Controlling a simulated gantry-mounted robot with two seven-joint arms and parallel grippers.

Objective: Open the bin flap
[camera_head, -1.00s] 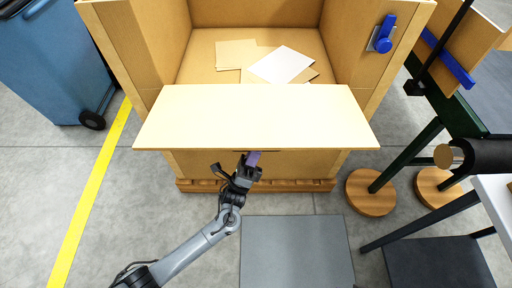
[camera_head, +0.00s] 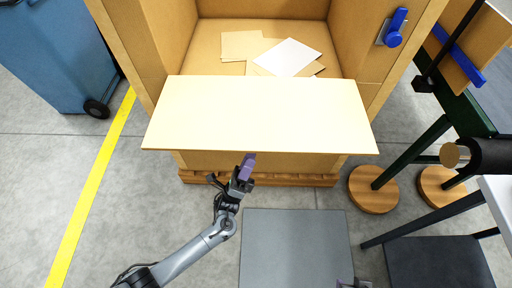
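The bin (camera_head: 350,45) is a large tan box with its front flap (camera_head: 262,112) folded outward as a pale flat panel. Through the open front I see flat sheets (camera_head: 290,57) lying on the bin's floor. My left gripper (camera_head: 247,164) is just below the flap's front edge in the picture, with purple at its fingertips. Whether it touches the flap, and whether its fingers are parted, I cannot tell. At the bottom edge a small dark piece (camera_head: 352,284) shows, perhaps part of my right arm; the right gripper cannot be made out.
A blue wheeled bin (camera_head: 55,55) stands at the left beside a yellow floor line (camera_head: 92,190). A blue latch (camera_head: 395,28) is on the bin's right post. A green-framed machine (camera_head: 425,140) with round wooden feet stands right. A grey platform (camera_head: 297,245) lies below.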

